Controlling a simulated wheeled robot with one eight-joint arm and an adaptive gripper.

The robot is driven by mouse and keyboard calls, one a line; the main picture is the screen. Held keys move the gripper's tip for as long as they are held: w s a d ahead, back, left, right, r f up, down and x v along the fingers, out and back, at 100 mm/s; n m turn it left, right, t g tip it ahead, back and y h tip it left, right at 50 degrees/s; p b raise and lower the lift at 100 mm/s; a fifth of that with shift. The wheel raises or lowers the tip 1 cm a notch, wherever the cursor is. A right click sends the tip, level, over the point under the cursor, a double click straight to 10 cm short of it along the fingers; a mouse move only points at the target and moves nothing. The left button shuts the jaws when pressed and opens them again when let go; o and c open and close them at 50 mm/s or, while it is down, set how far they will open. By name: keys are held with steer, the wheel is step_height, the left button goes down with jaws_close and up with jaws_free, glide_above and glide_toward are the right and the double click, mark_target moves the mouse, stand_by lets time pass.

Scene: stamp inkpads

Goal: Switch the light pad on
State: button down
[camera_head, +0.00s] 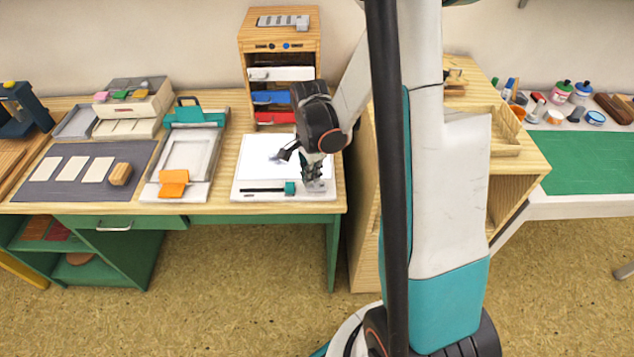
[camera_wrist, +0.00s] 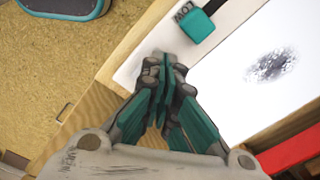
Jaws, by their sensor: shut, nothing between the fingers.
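The light pad (camera_head: 262,150) is a flat white board on the wooden desk; its bright panel (camera_wrist: 235,95) fills the right of the wrist view. A black slider track (camera_head: 262,190) with a teal knob (camera_head: 290,188) runs along its front edge, the knob at the right end. In the wrist view the teal knob (camera_wrist: 197,27) sits beside printed lettering. My gripper (camera_head: 314,181) is shut and empty, pointing down over the pad's front right corner, right of the knob. In the wrist view my fingertips (camera_wrist: 172,62) hide what lies under them. I cannot tell if they touch the pad.
A grey speckled patch (camera_wrist: 272,65) shows on the panel. A wooden drawer cabinet (camera_head: 283,45) stands behind the pad. A tray with an orange piece (camera_head: 173,183) lies to its left. The desk's front and right edges are close to my gripper.

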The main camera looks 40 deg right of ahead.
mark_target(311, 186)
steer(key=shift+r+p, duration=1.6)
steer(key=shift+r, duration=1)
steer(key=s+a+r+n+t, duration=0.3)
steer(key=a+r+n, duration=0.6)
steer(key=r, duration=0.5)
steer(key=s+a+r+n+t, duration=0.4)
steer(key=s+a+r+n, duration=0.1)
steer(key=s+n, duration=0.4)
steer(key=shift+s+a+r+n, duration=0.15)
steer(key=shift+s+r+n, duration=0.25)
steer(key=shift+s+r, duration=0.1)
